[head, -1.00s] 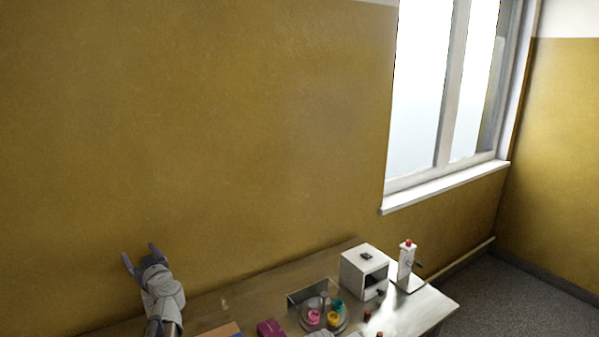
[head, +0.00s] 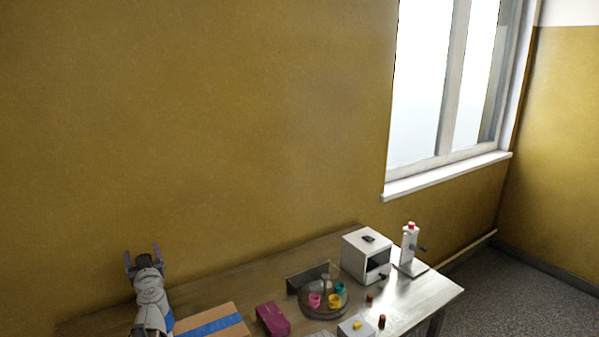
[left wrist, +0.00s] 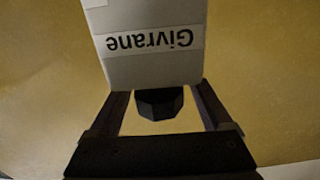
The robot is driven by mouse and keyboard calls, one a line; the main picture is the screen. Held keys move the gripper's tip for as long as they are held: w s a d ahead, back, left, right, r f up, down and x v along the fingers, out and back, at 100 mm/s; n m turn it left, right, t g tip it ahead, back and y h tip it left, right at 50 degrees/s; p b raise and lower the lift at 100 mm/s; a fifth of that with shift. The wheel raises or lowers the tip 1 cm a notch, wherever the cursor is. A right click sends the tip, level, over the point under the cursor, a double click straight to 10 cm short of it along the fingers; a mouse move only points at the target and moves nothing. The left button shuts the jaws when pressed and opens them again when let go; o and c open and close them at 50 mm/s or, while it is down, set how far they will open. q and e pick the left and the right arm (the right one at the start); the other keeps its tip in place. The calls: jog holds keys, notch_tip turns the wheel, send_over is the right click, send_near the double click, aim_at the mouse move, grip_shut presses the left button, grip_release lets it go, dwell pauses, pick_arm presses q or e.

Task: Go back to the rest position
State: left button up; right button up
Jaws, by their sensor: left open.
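My left gripper (head: 142,252) is at the lower left of the head view, on a raised pale arm. Its two purple-grey fingers point up and are spread apart with nothing between them. It stands in front of the yellow wall, above the far left end of the table (head: 215,292). In the left wrist view its dark fingers (left wrist: 160,98) are also apart, with yellow wall behind them. My right gripper does not show in either view.
On the table are a cardboard box with blue tape (head: 199,328), a magenta box (head: 272,319), a round tray (head: 323,309) with coloured cups, a white open-fronted machine (head: 357,252) and a white stand with a crank (head: 409,244). The air around the gripper is clear.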

pick_arm(q)
jog(key=shift+w+d+m+t+h, duration=0.1)
jog(key=shift+d+m+t+h, duration=0.25)
jog(key=shift+m+h, duration=0.85)
jog(key=shift+w+d+m+t+h, duration=0.1)
jog(key=shift+m+t+h, duration=0.6)
jog(key=shift+h, duration=0.95)
jog(key=shift+w+d+m+t+h, duration=0.1)
jog(key=shift+d+m+t+h, duration=0.2)
jog(key=shift+m+h, duration=0.95)
jog(key=shift+h, duration=0.4)
